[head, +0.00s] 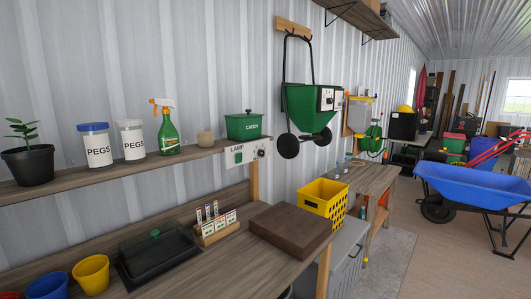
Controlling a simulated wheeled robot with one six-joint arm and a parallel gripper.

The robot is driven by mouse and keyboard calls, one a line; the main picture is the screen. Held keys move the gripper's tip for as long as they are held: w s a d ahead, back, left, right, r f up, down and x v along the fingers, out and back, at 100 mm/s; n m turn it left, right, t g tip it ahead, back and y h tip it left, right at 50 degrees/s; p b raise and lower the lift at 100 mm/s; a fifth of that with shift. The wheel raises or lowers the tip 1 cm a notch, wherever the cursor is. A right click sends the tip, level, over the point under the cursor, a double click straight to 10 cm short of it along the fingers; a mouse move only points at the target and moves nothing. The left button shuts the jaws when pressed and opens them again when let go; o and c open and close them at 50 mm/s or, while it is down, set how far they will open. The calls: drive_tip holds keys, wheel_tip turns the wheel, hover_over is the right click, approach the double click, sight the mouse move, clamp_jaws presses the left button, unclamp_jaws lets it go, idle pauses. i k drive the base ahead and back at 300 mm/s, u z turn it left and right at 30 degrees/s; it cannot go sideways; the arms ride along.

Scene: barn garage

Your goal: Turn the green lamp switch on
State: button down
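A white panel marked LAMP (250,151) is fixed under the front of the wall shelf, near the shelf's right end. A small green switch (238,158) sits on its left part, below the lettering. It is too small to tell which way the switch is set. A dark round knob (261,153) is on the panel's right part. No lamp can be made out. My gripper is not in this view.
The shelf (100,168) above the workbench (245,262) carries a plant, two PEGS jars, a spray bottle and a lidded green box (246,126). A brown block (290,229) and seed-packet rack (214,224) stand below. Floor is free near the blue wheelbarrow (470,186).

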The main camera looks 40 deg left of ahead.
sight(238, 156)
drive_tip(key=u, duration=0.3)
drive_tip(key=i, duration=1.05)
drive_tip(key=u, duration=1.55)
drive_tip(key=i, duration=0.8)
drive_tip(key=u, duration=0.85)
